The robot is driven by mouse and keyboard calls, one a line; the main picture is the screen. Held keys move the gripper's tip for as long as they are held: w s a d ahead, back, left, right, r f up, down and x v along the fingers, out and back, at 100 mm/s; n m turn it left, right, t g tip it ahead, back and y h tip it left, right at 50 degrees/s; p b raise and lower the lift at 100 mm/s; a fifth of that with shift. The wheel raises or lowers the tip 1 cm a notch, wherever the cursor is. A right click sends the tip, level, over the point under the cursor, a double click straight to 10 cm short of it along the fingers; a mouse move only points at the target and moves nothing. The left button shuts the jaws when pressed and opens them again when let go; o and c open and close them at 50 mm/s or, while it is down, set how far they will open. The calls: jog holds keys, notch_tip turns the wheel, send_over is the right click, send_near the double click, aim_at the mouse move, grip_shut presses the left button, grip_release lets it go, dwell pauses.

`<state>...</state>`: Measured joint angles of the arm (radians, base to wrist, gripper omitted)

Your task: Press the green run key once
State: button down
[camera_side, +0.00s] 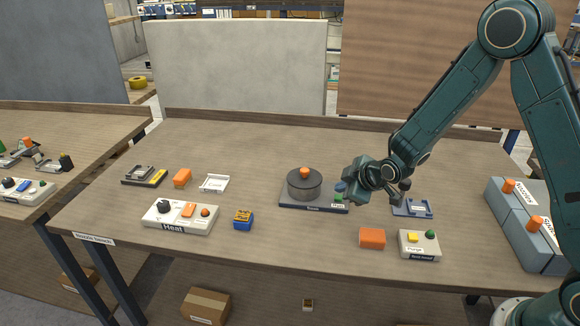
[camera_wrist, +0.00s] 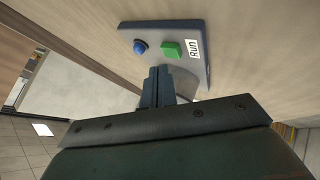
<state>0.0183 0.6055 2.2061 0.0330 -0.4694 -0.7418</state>
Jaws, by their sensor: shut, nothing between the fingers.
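The green run key (camera_wrist: 173,49) is a raised green block on a grey panel (camera_wrist: 203,72), with a white "Run" label (camera_wrist: 193,48) beside it. A blue round button (camera_wrist: 140,47) sits on the other side of the key. In the side view the green key (camera_side: 338,197) shows small at the right end of a dark base, just left of my gripper. My gripper (camera_wrist: 158,73) is shut and empty. In the wrist view its fingertips are just below the green key and the blue button, with the key fully visible. The exact height gap is unclear.
A dark round pot (camera_side: 304,187) with an orange knob stands left of the key on the same base. A blue-grey fixture (camera_side: 412,207), an orange block (camera_side: 372,238) and a white button box (camera_side: 419,245) are nearby. A "Heat" box (camera_side: 180,218) lies farther left.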

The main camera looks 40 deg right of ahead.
jog(key=shift+f, duration=0.9)
dwell(1.4)
jog(key=shift+r, duration=0.15)
dwell(0.3)
jog(key=shift+r, duration=0.75)
jog(key=shift+r, duration=0.15)
jog(key=shift+r, duration=2.35)
jog(key=shift+w, duration=0.1)
